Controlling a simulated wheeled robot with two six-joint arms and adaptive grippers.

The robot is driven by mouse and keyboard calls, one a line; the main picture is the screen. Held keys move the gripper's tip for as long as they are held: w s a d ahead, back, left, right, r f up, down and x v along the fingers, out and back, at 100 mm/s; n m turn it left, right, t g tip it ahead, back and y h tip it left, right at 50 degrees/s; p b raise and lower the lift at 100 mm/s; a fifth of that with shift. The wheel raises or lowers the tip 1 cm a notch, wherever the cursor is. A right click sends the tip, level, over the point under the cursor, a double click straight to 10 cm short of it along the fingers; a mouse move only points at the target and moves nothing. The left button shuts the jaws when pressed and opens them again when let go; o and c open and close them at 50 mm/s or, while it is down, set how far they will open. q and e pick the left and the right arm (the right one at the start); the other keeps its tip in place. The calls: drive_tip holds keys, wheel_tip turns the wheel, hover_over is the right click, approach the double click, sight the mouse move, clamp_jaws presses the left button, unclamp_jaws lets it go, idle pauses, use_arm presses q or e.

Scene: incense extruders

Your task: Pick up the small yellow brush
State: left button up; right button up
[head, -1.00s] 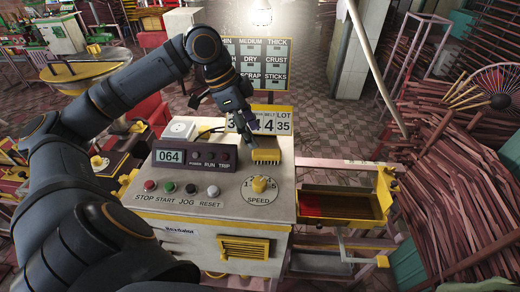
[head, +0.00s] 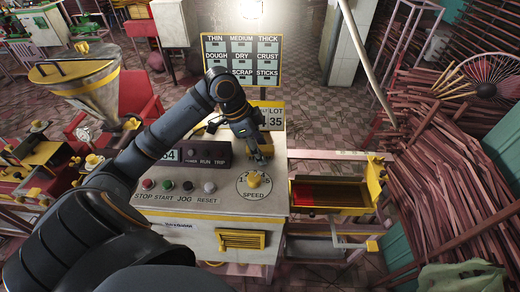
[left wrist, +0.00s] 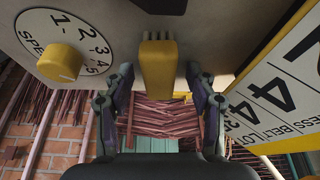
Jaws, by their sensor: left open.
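The small yellow brush shows in the left wrist view (left wrist: 158,70), with its yellow back toward the camera and bristles at its top edge. It lies on the pale top of the control cabinet, between the speed dial and the number sign. In the head view my left gripper and arm mostly hide it. My left gripper (head: 262,157) is open over the cabinet top. In the left wrist view its two fingers stand on either side of the brush, with gaps between them and it. My right gripper is not in view.
The yellow speed knob (head: 253,180) is close to the left gripper. The number sign (head: 271,116) stands behind it. A row of push buttons (head: 178,186) and a dark display box (head: 204,154) are to the left. A yellow tray (head: 339,211) is at the right.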

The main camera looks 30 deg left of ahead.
use_arm(q)
clamp_jaws()
idle(0.3)
drive_tip(key=shift+r, duration=0.15)
